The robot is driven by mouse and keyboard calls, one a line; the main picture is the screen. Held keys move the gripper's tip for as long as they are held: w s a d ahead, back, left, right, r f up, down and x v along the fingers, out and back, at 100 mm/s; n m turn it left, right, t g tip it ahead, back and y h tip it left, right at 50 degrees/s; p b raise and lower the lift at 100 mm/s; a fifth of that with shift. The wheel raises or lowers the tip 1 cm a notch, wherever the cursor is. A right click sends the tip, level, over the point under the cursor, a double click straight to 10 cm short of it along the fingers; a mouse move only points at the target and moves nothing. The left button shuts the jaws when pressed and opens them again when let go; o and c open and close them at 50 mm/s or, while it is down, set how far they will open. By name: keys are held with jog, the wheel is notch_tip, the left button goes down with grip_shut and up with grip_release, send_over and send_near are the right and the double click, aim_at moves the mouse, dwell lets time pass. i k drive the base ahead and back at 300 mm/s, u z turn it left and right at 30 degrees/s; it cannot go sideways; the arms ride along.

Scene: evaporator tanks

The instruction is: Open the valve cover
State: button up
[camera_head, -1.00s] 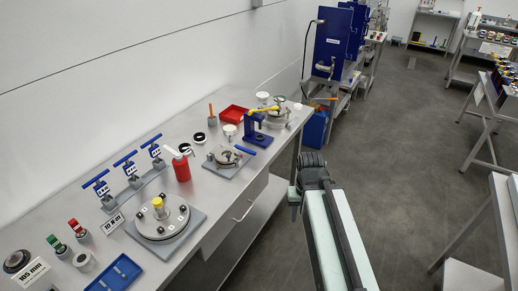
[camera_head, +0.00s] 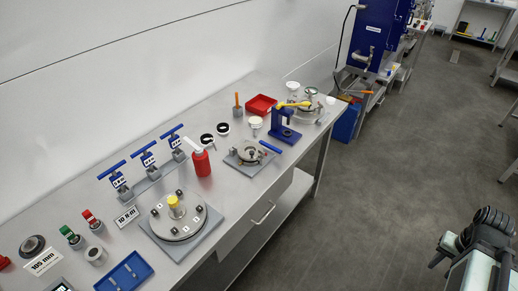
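Two flanged fittings stand on the steel bench, and I cannot tell for sure which one carries the valve cover. The nearer is a round grey metal cover (camera_head: 182,222) with a yellow knob (camera_head: 174,202) in the middle and several dark numbered bolts around it, flat on a grey square plate. The farther is a smaller round metal fitting (camera_head: 247,153) with a blue handle (camera_head: 271,146), on its own plate. The end of my arm (camera_head: 482,236), dark and ribbed, is at the lower right, over the floor, well apart from both fittings. Its finger state is not clear.
Three blue T-handle wrenches (camera_head: 144,155) stand behind the round cover. A red bottle (camera_head: 201,163), a blue press (camera_head: 285,126), a red tray (camera_head: 261,105) and a blue tray (camera_head: 124,273) are also on the bench. The floor (camera_head: 400,190) right of the bench is clear.

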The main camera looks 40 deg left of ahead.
aim_at(241, 147)
jog(key=z, duration=0.05)
jog(key=i, duration=0.8)
jog(key=u, duration=3.3)
